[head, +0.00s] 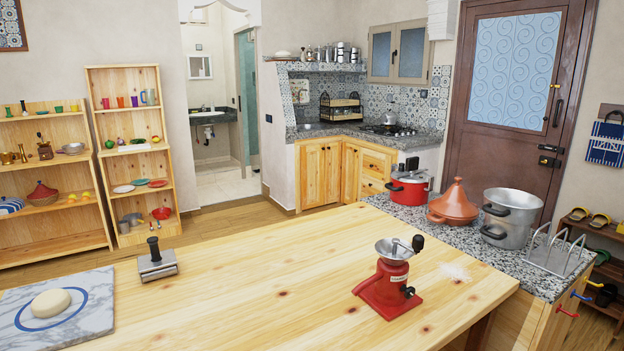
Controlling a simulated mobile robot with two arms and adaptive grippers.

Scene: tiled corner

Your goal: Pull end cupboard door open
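Wooden cupboard doors (318,173) stand under the tiled counter in the far corner and look shut. Beside them is another wooden front (373,170) with drawer-like panels. Nearer, a wooden cabinet (532,318) under the speckled counter at right has small red and blue handles (567,312) on its right side; its front is seen at a steep angle. I cannot tell from this view which one is the end cupboard. Neither of my grippers is in view.
A wooden table (250,290) fills the foreground, with a red grinder (390,285), a metal press (157,262) and dough on a marble board (90,325). Pots (510,213) and a tagine (453,205) crowd the speckled counter. Wooden floor (240,215) is clear beyond the table.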

